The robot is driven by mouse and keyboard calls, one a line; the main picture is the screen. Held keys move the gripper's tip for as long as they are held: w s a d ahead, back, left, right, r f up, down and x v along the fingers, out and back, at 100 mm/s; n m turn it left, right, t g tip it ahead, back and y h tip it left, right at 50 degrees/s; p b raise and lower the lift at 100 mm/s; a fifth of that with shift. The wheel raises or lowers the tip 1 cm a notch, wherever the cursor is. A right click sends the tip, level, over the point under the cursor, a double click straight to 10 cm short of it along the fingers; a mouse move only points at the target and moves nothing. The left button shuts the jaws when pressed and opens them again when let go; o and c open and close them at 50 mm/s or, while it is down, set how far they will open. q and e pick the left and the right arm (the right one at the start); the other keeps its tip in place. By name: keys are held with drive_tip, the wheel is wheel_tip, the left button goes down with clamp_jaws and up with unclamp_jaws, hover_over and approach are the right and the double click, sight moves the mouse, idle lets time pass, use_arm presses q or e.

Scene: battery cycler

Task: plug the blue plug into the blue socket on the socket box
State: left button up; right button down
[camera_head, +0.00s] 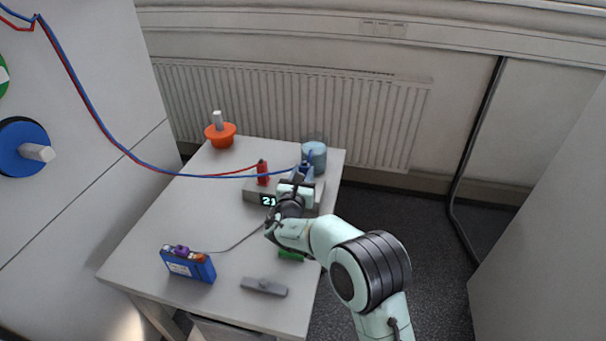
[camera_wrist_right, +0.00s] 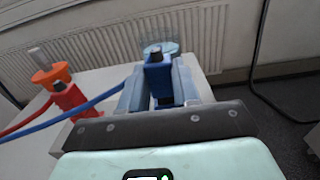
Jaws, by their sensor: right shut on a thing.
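My right gripper (camera_head: 299,180) is shut on the blue plug (camera_head: 306,168). The wrist view shows the blue plug (camera_wrist_right: 159,75) upright between the fingers, its cable running left. The grey socket box (camera_head: 251,196) stands on the table below the gripper, with a lit display on its front. A red plug (camera_head: 262,172) stands upright on the box's left part and also shows in the wrist view (camera_wrist_right: 67,99). The blue socket is hidden by my gripper. I cannot tell whether the blue plug's lower end touches the box. My left gripper is out of view.
A blue battery pack (camera_head: 187,266), a grey bar (camera_head: 264,287) and a green piece (camera_head: 290,256) lie in front. The table's left-middle (camera_head: 180,212) is clear. Red and blue cables cross above the back.

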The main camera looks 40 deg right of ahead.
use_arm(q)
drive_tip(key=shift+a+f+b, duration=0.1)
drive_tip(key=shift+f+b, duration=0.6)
use_arm(e)
drive_tip(key=shift+f, duration=0.85)
drive_tip(key=c, duration=0.7)
unclamp_jaws()
drive_tip(key=shift+c, duration=0.2)
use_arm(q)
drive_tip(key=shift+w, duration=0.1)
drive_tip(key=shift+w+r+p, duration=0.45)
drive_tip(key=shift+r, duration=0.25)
use_arm(e)
drive_tip(key=v, duration=1.3)
drive_tip(key=shift+s+a+r, duration=0.1)
drive_tip(key=shift+a+r, duration=0.05)
drive_tip(key=shift+a, duration=0.05)
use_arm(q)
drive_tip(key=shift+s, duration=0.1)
